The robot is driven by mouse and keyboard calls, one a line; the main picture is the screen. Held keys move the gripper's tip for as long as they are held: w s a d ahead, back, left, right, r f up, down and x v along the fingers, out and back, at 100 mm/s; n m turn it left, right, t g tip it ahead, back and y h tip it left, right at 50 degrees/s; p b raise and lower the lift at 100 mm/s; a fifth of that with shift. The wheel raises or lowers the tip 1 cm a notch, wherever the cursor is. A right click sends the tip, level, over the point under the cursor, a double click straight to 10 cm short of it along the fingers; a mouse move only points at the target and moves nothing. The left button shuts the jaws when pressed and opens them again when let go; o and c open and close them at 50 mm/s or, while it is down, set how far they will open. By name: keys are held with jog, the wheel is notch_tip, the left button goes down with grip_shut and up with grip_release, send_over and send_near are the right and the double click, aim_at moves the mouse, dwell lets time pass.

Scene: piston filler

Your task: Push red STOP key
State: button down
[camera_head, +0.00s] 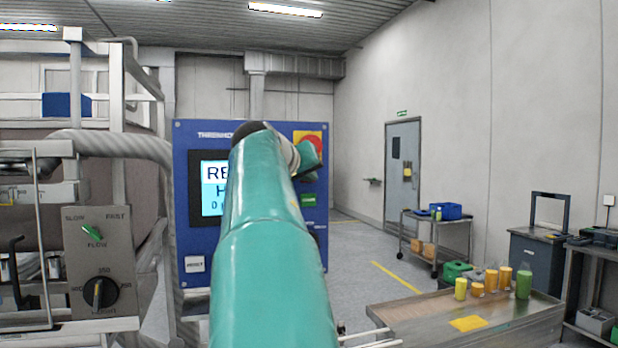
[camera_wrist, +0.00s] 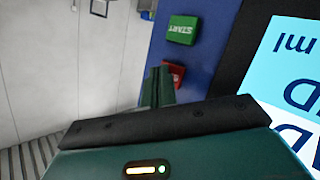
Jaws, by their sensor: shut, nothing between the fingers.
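The red STOP key (camera_wrist: 174,73) is on the blue panel (camera_wrist: 215,45) in the wrist view, partly covered by my finger. My gripper (camera_wrist: 158,76) is shut and empty. Its tips appear close beside the STOP key; I cannot tell whether they touch it. The green START key (camera_wrist: 182,30) is next to the STOP key. In the head view, my gripper (camera_head: 312,157) is in front of the panel's upper right, just above the START key (camera_head: 308,200). The STOP key is hidden there.
A red button on a yellow plate (camera_head: 308,137) is above my gripper, partly covered. A lit screen (camera_head: 212,185) and a white RESET key (camera_head: 194,264) are on the panel's left. A metal table (camera_head: 400,325) with several bottles stands at the right.

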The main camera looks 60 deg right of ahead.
jog(key=shift+a, duration=0.1)
jog(key=shift+s+a, duration=0.45)
jog(key=shift+s, duration=0.1)
jog(key=s+a, duration=0.3)
jog(key=shift+s+a, duration=0.25)
jog(key=shift+a, duration=0.05)
dwell(0.4)
dwell(0.8)
